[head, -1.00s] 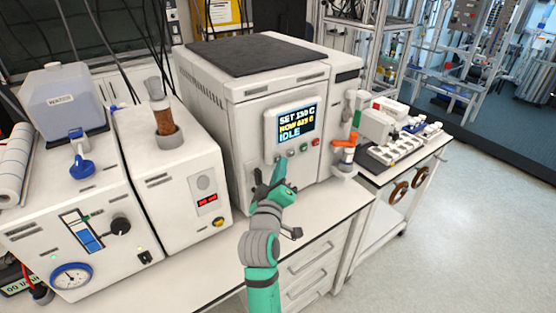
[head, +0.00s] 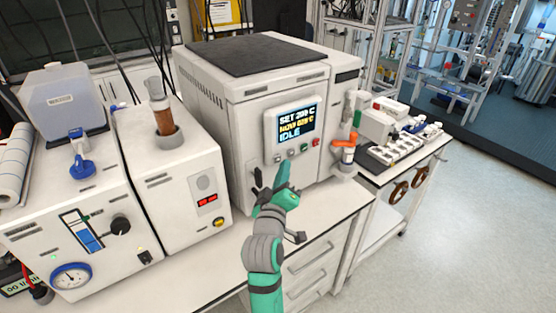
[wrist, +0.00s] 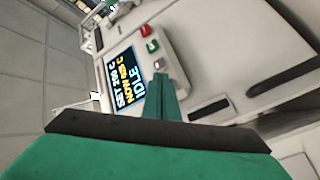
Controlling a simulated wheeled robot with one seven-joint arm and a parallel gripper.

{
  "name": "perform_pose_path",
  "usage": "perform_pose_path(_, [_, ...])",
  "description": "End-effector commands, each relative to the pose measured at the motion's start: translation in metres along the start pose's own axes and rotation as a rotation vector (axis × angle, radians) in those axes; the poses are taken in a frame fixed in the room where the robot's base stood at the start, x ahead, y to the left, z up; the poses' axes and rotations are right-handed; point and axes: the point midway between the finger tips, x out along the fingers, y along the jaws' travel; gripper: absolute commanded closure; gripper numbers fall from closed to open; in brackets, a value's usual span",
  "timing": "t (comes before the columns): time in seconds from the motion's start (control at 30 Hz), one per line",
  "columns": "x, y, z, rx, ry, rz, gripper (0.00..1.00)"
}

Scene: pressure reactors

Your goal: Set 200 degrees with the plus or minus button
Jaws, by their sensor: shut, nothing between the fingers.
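The white reactor unit (head: 240,130) has a control panel with a dark display (head: 297,124). The display reads SET 200 C in white, NOW with a blurred number in yellow, and IDLE in blue. It also shows sideways in the wrist view (wrist: 128,79), where SET 200 C is readable. Below it is a row of small buttons: pale ones at left, a green button (head: 304,147) and a red button (head: 315,142). My gripper (head: 285,166) is shut and empty, its tips just below the pale buttons.
A second white unit with a red readout (head: 207,199) stands to the left, with a gauge (head: 71,276) further left. An orange-handled valve (head: 346,140) sits close to the right of the panel. The bench top (head: 320,207) in front of the reactor is clear.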

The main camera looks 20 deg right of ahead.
Motion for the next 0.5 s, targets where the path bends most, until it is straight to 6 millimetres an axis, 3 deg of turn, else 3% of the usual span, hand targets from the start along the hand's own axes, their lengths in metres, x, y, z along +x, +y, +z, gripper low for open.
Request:
perform_pose_path(0.23, [-0.002,0.001,0.002,0.001,0.000,0.000,1.00])
perform_pose_path(0.5, [-0.018,0.013,0.013,0.001,0.000,0.000,1.00])
